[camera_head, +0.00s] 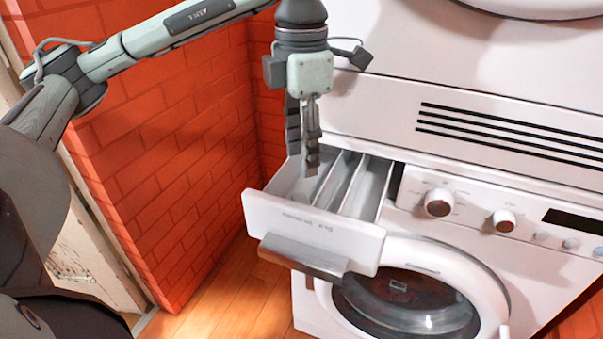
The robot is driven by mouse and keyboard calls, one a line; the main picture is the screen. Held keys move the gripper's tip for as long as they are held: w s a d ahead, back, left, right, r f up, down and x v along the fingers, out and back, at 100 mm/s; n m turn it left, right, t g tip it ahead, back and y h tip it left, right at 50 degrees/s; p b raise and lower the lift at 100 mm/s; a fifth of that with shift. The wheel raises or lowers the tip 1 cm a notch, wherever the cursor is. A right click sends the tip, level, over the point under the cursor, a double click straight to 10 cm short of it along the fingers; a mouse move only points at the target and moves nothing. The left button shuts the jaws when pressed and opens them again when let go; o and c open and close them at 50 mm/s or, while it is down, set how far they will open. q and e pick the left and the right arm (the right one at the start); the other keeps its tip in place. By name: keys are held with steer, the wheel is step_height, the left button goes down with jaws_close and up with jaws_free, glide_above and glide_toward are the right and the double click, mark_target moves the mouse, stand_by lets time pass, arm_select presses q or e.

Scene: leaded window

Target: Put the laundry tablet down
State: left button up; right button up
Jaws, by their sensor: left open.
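My left gripper (303,163) points down over the left compartment of the pulled-out detergent drawer (315,232). It is open, and its fingertips are at about the level of the drawer's rim or slightly inside; the exact depth is hard to tell. The white drawer has several compartments split by upright dividers. I see no laundry tablet; the drawer's front wall and the gripper hide part of the left compartment's floor. My right gripper is not in view.
The drawer belongs to a white washing machine (412,215) with knobs and a round door (470,275). Another white appliance (380,60) with dark slots stands above it. An orange brick wall (170,150) is on the left. The wooden floor (225,305) in front is clear.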

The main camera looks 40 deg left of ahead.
arm_select(q)
step_height(320, 180, up, 5)
steer(key=shift+r+p, duration=0.1)
steer(key=shift+p, duration=0.2)
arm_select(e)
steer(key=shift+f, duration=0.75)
